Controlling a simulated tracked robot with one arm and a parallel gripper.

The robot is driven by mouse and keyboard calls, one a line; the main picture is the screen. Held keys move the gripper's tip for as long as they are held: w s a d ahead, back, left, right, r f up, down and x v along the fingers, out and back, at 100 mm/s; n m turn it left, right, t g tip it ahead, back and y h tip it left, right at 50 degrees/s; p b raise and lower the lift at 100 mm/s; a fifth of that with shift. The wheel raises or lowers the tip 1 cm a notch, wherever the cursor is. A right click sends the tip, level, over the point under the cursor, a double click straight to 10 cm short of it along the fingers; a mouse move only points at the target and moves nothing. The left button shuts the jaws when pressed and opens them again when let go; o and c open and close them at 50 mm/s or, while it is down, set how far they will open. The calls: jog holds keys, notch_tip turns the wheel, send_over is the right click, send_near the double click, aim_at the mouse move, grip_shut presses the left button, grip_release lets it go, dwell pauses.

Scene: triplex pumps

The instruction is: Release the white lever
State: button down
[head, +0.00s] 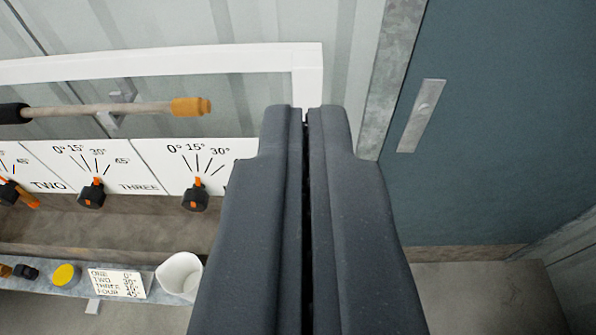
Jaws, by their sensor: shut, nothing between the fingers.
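My gripper (306,110) fills the lower middle of the head view, pointing away from me. Its two dark fingers are shut with only a thin dark line between them, and they hold nothing. I cannot make out a white lever in this view. Dial panels (150,160) with angle marks stand left of my gripper; the fingers cover the right end. Black knobs with orange pointers sit on them, one (195,196) under the rightmost visible scale and another (92,195) on the panel marked THREE.
A white frame (160,62) runs above the dials. A wooden-handled tool (110,109) hangs on the wall. A shelf below holds a white cup (181,275), a label card (117,284) and a yellow round object (66,275). A blue door (500,130) stands at right.

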jog(key=w+a+f+m+g+y+p, duration=0.3)
jog(key=w+f+g+y, duration=0.45)
jog(key=w+f, duration=0.85)
jog(key=w+d+f+m+y+p, duration=0.2)
jog(key=d+f, duration=0.3)
jog(key=f, duration=0.3)
jog(key=w+d+f+m+y+p, duration=0.2)
jog(key=d+f+y, duration=0.3)
jog(key=f, duration=0.3)
jog(key=shift+d+f+m+p, duration=0.2)
jog(key=shift+f+m+p, duration=0.05)
jog(key=shift+m+p, duration=0.5)
jog(key=shift+a, duration=0.15)
jog(key=x, duration=0.9)
jog(key=shift+a, duration=0.35)
jog(key=shift+w+f, duration=0.15)
